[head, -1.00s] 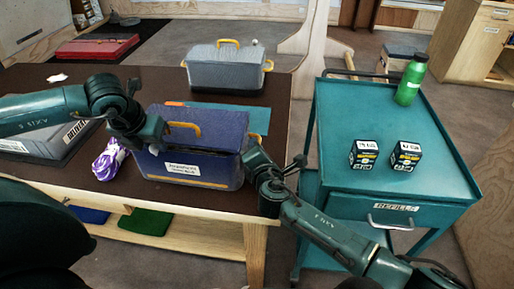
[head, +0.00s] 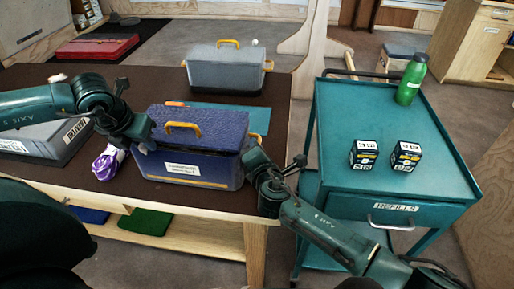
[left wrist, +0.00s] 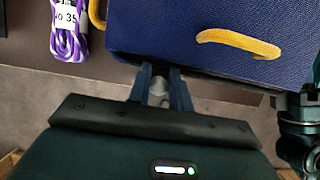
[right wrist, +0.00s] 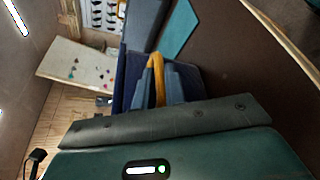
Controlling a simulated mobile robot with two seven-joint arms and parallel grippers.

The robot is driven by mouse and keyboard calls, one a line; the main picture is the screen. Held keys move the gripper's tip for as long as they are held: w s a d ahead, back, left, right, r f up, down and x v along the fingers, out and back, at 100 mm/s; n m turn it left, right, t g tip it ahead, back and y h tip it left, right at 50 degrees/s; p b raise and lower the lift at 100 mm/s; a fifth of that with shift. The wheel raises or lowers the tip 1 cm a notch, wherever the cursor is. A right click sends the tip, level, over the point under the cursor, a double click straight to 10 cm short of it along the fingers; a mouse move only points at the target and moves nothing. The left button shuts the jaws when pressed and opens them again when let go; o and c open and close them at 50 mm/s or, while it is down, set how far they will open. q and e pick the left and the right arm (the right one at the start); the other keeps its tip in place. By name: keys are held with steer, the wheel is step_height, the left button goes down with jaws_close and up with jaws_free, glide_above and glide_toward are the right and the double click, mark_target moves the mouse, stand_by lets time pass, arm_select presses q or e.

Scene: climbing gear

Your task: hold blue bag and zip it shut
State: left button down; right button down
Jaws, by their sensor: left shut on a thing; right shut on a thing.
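The blue bag (head: 192,166) stands on the brown table, with a white label on its front and a yellow handle (head: 183,129) on top. Its top flap lies over the body, with a dark seam along the front. My left gripper (head: 146,136) is at the bag's left end. In the left wrist view its fingers (left wrist: 160,88) are shut on a small pale piece at the bag's edge, which looks like the zip pull. My right gripper (right wrist: 156,84) is shut on the yellow side loop (right wrist: 155,68) at the bag's right end. The head view hides that grip.
Purple rope (head: 108,163) lies left of the bag, near my left arm. A grey case (head: 50,142) is further left. A grey bag (head: 226,68) and teal mat (head: 240,118) lie behind. The teal cart (head: 390,125) at right holds two boxes and a green bottle.

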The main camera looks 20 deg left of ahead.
arm_select(q)
steer(key=shift+s+a, duration=0.25)
steer(key=shift+a, duration=0.95)
arm_select(e)
steer(key=shift+d+f, duration=0.15)
steer(key=shift+f, duration=0.1)
steer(key=c, duration=1.4)
jaws_free()
steer(key=shift+r, duration=0.1)
steer(key=shift+o, duration=0.2)
steer(key=shift+r, duration=0.1)
arm_select(q)
steer(key=shift+d, duration=0.1)
